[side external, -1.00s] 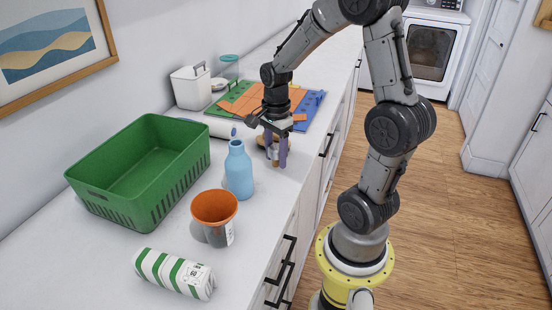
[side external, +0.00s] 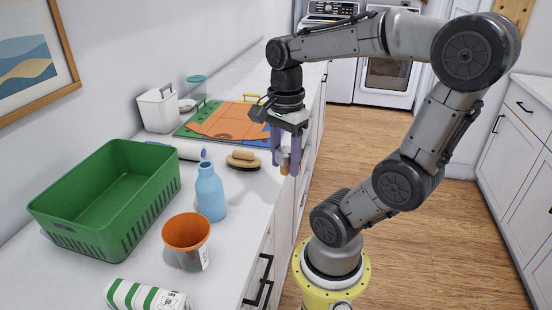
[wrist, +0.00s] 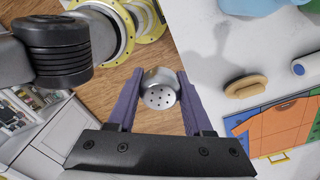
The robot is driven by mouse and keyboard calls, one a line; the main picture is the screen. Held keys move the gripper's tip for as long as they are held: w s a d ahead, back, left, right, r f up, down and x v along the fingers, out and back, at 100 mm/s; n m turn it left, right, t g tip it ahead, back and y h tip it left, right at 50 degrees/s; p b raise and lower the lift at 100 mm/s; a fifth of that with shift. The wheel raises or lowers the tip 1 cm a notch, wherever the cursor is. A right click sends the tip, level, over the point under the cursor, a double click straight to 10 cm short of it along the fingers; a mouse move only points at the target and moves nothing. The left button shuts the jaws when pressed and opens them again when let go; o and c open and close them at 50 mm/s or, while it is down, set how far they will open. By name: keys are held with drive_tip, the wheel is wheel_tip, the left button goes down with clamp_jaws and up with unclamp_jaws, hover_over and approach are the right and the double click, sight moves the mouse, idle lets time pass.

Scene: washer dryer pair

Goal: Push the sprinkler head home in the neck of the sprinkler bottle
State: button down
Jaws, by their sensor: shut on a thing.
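The sprinkler head (side external: 284,156) is a small silver cap with a tan, cork-like lower end. My gripper (side external: 286,163) is shut on it and holds it upright, raised beside the counter's front edge. In the wrist view the head's perforated silver top (wrist: 159,94) shows between the purple fingers of my gripper (wrist: 160,78). The light blue sprinkler bottle (side external: 211,194) stands upright on the counter, to the left of my gripper and apart from it. Its neck is at the top; the opening is too small to make out.
An orange-rimmed cup (side external: 187,242) stands near the bottle, and a green basket (side external: 103,205) is to its left. A tan wooden brush (side external: 243,160) lies behind the bottle. A striped roll (side external: 145,297) lies in front. A colored board (side external: 225,123) lies farther back.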

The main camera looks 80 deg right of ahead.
drive_tip(key=w+a+r, duration=0.1)
drive_tip(key=w+r, duration=0.1)
drive_tip(key=w, duration=0.3)
drive_tip(key=w+a+r, duration=0.1)
drive_tip(key=w+r, duration=0.2)
drive_tip(key=w, duration=0.3)
drive_tip(key=w+a+r+n, duration=0.1)
drive_tip(key=w+r, duration=0.2)
drive_tip(key=w, duration=0.3)
drive_tip(key=shift+a, duration=0.2)
drive_tip(key=shift+f, duration=0.1)
drive_tip(key=shift+f, duration=2.5)
drive_tip(key=shift+f, duration=1.45)
